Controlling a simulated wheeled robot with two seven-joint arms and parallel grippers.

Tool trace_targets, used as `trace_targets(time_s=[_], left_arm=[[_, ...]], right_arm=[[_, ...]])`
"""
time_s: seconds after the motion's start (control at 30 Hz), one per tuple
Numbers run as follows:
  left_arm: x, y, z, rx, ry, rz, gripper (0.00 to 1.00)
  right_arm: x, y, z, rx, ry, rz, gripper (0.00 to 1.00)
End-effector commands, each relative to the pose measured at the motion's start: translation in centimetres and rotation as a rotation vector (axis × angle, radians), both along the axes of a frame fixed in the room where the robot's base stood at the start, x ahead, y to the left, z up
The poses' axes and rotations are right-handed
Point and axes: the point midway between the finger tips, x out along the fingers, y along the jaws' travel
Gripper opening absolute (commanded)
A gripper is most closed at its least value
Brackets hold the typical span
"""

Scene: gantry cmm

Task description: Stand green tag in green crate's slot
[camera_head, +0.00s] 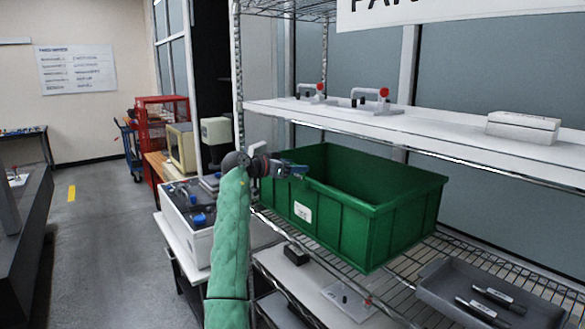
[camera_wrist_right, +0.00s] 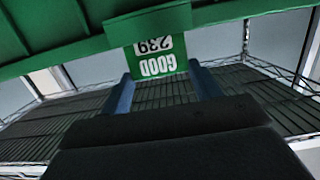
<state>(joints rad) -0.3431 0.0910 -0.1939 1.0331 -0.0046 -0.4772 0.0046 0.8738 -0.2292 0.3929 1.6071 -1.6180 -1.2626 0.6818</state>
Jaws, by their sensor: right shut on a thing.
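The green crate (camera_head: 400,215) stands on the wire shelf, open at the top, with a white label (camera_head: 303,211) on its near side. My right gripper (camera_head: 300,170) is at the crate's near left rim. In the right wrist view my right gripper (camera_wrist_right: 160,74) is shut on the green tag (camera_wrist_right: 155,66), whose white print "GOOD 239" shows upside down. A green piece (camera_wrist_right: 150,24) lies right above the tag, against the crate wall (camera_wrist_right: 55,20). I cannot tell whether the tag's edge is inside a slot. My left gripper is out of view.
A grey tray (camera_head: 450,295) with dark parts lies right of the crate. A white bin (camera_head: 190,222) stands at the left. The crate's inside looks empty.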

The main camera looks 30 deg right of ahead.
Motion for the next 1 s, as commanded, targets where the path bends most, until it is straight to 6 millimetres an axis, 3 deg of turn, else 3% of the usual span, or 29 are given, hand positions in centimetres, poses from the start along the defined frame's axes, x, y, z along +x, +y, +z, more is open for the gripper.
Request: trace_targets(time_s=[0.47, 0.5, 0.6, 1.0], left_arm=[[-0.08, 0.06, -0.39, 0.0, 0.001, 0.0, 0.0], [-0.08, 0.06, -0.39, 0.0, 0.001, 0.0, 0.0], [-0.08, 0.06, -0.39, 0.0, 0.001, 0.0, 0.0], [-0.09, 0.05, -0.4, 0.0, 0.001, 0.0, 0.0]], right_arm=[[0.0, 0.0, -0.12, 0.0, 0.0, 0.0, 0.41], [0.0, 0.0, -0.12, 0.0, 0.0, 0.0, 0.68], [0.0, 0.0, -0.13, 0.0, 0.0, 0.0, 0.88], [0.0, 0.01, -0.15, 0.0, 0.0, 0.0, 0.88]])
